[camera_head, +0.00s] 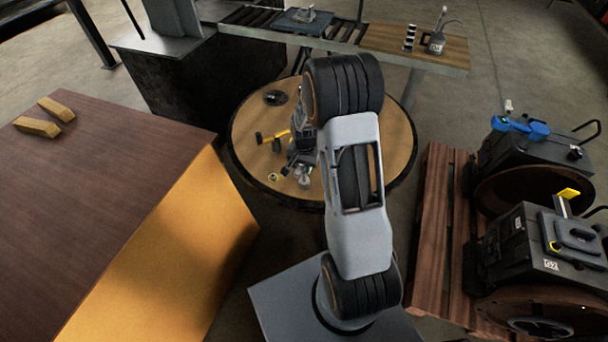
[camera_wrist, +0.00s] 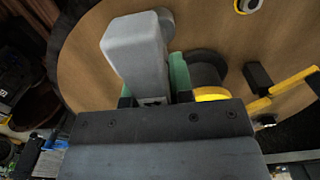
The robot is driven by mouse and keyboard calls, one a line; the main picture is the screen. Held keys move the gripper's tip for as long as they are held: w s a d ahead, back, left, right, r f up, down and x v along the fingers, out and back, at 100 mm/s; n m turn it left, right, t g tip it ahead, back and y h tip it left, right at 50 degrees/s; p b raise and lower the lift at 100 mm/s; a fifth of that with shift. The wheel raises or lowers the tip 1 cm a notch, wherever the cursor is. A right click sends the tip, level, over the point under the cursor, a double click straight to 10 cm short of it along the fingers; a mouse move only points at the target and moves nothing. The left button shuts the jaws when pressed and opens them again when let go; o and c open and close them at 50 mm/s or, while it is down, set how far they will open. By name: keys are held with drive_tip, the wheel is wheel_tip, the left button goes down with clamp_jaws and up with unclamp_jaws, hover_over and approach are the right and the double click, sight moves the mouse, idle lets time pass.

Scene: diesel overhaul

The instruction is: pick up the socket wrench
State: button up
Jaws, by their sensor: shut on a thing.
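My gripper (camera_head: 298,160) is low over the round wooden table, below my wrist in the head view. In the wrist view its jaws, with green pads, are shut on a light grey, block-shaped piece (camera_wrist: 135,52), which I take to be the socket wrench. The rest of that piece is hidden by the gripper body. I cannot tell whether it touches the table. A black round part with a yellow band (camera_wrist: 207,78) is just right of the jaws. A yellow and black tool (camera_head: 272,137) lies left of my gripper; it also shows in the wrist view (camera_wrist: 285,92).
The round table (camera_head: 250,110) also bears a black disc (camera_head: 275,97) and a small ring (camera_head: 272,177). A brown-topped bench (camera_head: 100,180) is at left, a conveyor (camera_head: 440,60) behind.

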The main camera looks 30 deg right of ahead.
clamp_jaws()
drive_tip(key=shift+r, duration=0.1)
drive_tip(key=shift+r, duration=0.5)
drive_tip(key=s+d+r+b, duration=0.1)
drive_tip(key=s+d+r, duration=0.2)
drive_tip(key=s+r, duration=0.8)
drive_tip(key=shift+s+r, duration=0.4)
drive_tip(key=shift+s, duration=0.95)
